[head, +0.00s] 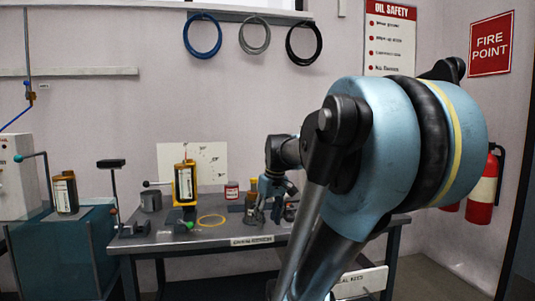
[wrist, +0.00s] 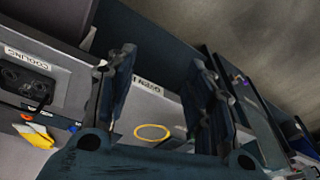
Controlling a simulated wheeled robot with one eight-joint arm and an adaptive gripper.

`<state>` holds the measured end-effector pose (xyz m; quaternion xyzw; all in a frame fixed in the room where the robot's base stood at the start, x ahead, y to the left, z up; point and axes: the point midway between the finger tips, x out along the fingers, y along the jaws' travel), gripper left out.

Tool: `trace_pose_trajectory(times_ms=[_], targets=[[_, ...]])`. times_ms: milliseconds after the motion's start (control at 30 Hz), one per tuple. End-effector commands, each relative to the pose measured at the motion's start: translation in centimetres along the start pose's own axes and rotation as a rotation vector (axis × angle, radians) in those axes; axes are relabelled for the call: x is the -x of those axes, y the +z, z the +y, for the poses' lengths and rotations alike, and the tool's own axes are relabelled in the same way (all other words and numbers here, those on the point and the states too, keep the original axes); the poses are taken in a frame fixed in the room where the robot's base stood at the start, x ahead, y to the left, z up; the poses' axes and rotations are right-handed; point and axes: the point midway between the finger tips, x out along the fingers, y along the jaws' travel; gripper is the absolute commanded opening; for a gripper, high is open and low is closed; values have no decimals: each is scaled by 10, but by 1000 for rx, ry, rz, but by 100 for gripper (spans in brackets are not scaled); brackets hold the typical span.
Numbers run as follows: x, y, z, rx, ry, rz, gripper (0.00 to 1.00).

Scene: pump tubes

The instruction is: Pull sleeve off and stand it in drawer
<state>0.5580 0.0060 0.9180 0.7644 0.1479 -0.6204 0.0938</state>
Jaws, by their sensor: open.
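My gripper (head: 268,208) is over the right half of the workbench (head: 160,236), beside a small dark and amber item (head: 251,202) that it partly overlaps. In the wrist view my gripper (wrist: 160,90) is open, with no part held between its fingers. A yellow and black cylinder with a pale label (head: 185,183) stands upright in a yellow stand on the bench. I cannot tell for sure which part is the sleeve. A drawer front marked as a kits drawer (head: 360,283) is at the bench's lower right, partly hidden by my arm; its inside is not visible.
A yellow ring (head: 211,220) lies flat on the bench; it also shows in the wrist view (wrist: 152,132). A red-lidded jar (head: 232,190) and a grey cup (head: 151,201) stand on the bench. Another labelled cylinder (head: 65,193) stands at left. A fire extinguisher (head: 484,191) hangs at right.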

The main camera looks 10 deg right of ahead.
Motion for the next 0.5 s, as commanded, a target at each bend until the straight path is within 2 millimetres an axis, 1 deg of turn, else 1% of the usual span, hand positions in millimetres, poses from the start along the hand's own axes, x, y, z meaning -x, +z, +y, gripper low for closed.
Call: trace_pose_trajectory(times_ms=[33,200,367,500], targets=[[13,-20,7,28,-11,5,48],[49,-78,30,146,-48,25,48],[79,-132,55,256,-79,53,48],[100,-178,80,352,-102,81,48]])
